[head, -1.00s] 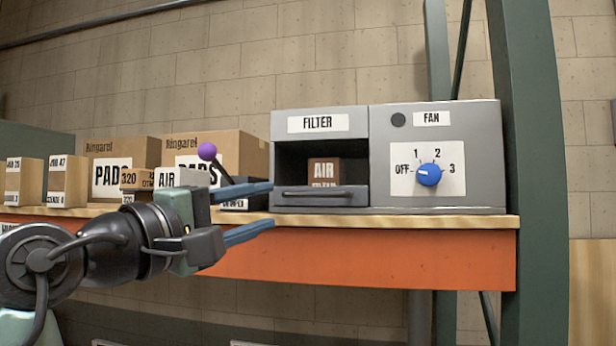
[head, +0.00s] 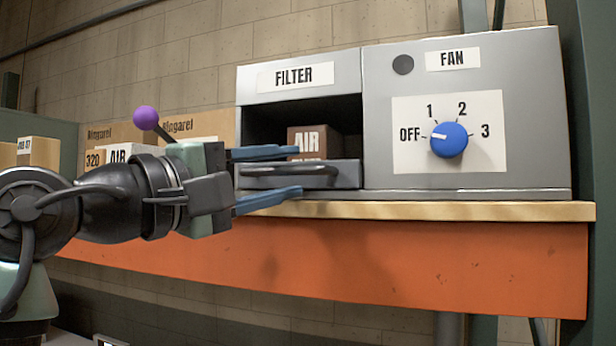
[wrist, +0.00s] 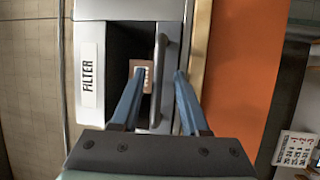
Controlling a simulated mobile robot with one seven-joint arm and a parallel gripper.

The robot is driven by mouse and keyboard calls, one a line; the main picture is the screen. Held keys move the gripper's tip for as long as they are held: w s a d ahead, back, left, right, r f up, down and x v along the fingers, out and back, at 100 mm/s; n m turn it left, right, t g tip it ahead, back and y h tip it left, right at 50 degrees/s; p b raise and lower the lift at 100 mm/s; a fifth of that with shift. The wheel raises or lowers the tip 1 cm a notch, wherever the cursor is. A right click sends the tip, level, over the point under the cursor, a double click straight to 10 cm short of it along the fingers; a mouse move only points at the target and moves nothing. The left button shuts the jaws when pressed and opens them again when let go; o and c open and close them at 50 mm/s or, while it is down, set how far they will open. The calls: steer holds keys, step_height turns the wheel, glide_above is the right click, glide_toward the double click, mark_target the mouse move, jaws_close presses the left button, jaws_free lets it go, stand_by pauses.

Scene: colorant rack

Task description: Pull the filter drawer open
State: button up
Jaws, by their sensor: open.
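The filter drawer (head: 349,175) is a low grey front with a dark bar handle (head: 290,170), set under a dark opening in the grey housing labelled FILTER (head: 308,74). The drawer front looks about flush with the housing. A brown box marked AIR (head: 307,141) sits inside, behind the drawer front. My gripper (head: 293,173) is open, with one blue finger above the handle and one below it. In the wrist view the handle (wrist: 159,65) lies between the two fingertips, with space on both sides. I cannot tell whether a finger touches it.
To the right is the FAN panel with a blue knob (head: 449,140), its pointer toward OFF. A purple ball on a black stick (head: 146,118) and cardboard boxes (head: 112,133) stand left. The wooden shelf edge (head: 450,211) and orange beam (head: 420,260) run below the drawer.

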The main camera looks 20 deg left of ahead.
steer(key=shift+w+d+r, duration=0.1)
steer(key=shift+w, duration=0.1)
steer(key=shift+s, duration=0.1)
steer(key=shift+s+r, duration=0.1)
steer(key=shift+s, duration=0.05)
jaws_close()
stand_by(1.2)
